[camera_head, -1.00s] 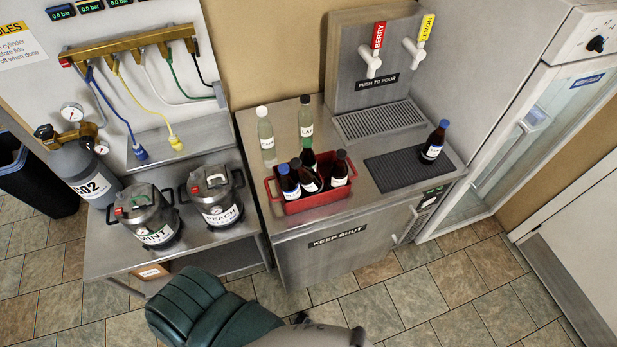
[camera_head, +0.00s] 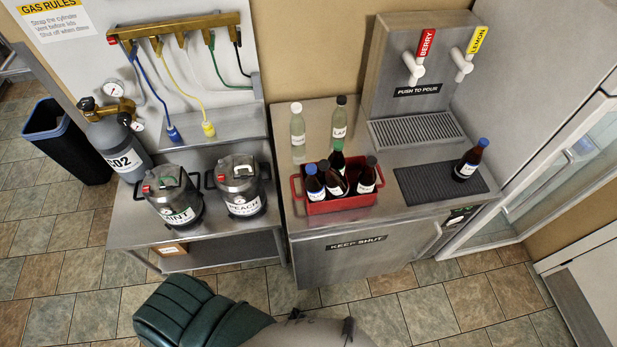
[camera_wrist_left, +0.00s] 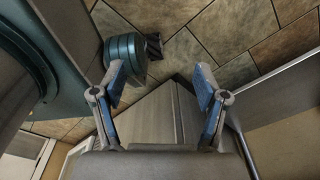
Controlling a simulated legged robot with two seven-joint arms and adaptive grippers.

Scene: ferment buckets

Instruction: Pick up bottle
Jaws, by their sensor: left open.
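A dark bottle with a blue cap (camera_head: 468,161) stands upright on the black ribbed mat at the right of the steel counter. Several dark bottles stand in a red crate (camera_head: 343,204), among them one with a blue cap (camera_head: 313,185) at its left. Two pale bottles, one white-capped (camera_head: 298,130) and one dark-capped (camera_head: 339,121), stand behind the crate. My left gripper (camera_wrist_left: 160,85) is open and empty in the left wrist view, over the floor and away from the bottles. Neither gripper shows clearly in the head view.
The steel counter (camera_head: 300,222) has a black mat (camera_head: 415,187) and a dispenser (camera_head: 420,75) with two taps. A lower table to its left holds two kegs, mint (camera_head: 174,197) and peach (camera_head: 241,187). A gas cylinder (camera_head: 119,149) and a bin (camera_head: 66,140) stand further left.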

